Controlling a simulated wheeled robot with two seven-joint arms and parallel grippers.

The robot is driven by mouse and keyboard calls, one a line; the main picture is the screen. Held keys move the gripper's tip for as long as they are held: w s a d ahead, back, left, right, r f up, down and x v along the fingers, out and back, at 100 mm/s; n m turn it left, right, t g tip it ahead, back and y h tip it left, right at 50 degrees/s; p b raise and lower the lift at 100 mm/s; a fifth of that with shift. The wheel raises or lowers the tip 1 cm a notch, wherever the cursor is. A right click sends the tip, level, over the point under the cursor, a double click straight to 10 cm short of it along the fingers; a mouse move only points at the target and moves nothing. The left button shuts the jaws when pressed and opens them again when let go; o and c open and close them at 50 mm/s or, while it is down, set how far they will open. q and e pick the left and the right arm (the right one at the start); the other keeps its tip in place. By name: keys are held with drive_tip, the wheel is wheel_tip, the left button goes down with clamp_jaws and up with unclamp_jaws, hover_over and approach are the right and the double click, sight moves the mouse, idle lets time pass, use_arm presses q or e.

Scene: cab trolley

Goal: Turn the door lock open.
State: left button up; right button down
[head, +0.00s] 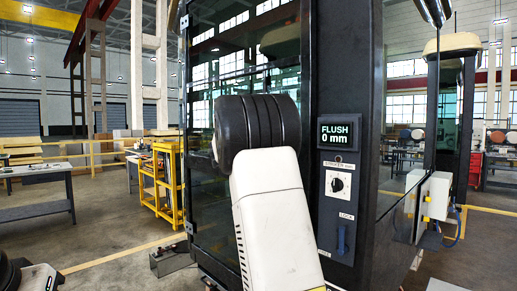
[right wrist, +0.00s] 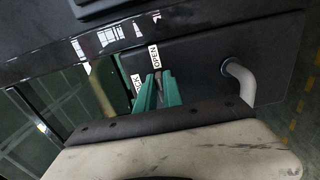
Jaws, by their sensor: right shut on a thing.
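In the right wrist view my right gripper (right wrist: 158,84) has its two green fingers shut on a small dark lock lever (right wrist: 159,76), of which only a little shows between them. The white OPEN label (right wrist: 154,56) is just beyond the fingertips. A second label (right wrist: 138,83), partly covered and ending in "CK", is beside the left finger. How far the lever is turned is hard to tell. In the head view the right gripper and this lever do not show. My left gripper is not in view.
A light grey bent handle (right wrist: 240,78) stands out from the dark panel, right of the fingers. In the head view, a display (head: 338,132) reads FLUSH 0 mm above a rotary knob (head: 338,184) and a blue lever (head: 341,239). A yellow rack (head: 165,180) stands left of the cab.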

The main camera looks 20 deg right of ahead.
drive_tip(key=c, duration=1.5)
unclamp_jaws()
drive_tip(key=v, duration=0.7)
drive_tip(key=shift+s+a, duration=0.15)
drive_tip(key=shift+a, duration=0.2)
drive_tip(key=shift+f, duration=0.1)
drive_tip(key=s+f+m+g+y, duration=0.1)
drive_tip(key=s+f+g+y, duration=0.2)
drive_tip(key=s+f+y, duration=0.9)
drive_tip(key=s+a+f+m+y, duration=0.1)
drive_tip(key=s+a+f+y, duration=0.1)
drive_tip(key=s+a, duration=0.4)
drive_tip(key=s+a+f+t+y, duration=0.1)
drive_tip(key=s+a+f+y, duration=0.1)
drive_tip(key=s+a+f, duration=0.2)
drive_tip(key=s+a+f+m+t+y, duration=0.1)
drive_tip(key=s+a+f+y, duration=0.1)
drive_tip(key=s+a, duration=0.7)
drive_tip(key=shift+s+a+f+m+y, duration=0.2)
drive_tip(key=shift+a+f, duration=0.1)
drive_tip(key=shift+a, duration=0.15)
drive_tip(key=shift+s+a+f+m+y, duration=0.1)
drive_tip(key=shift+a+f+y, duration=0.1)
drive_tip(key=shift+a+f, duration=0.15)
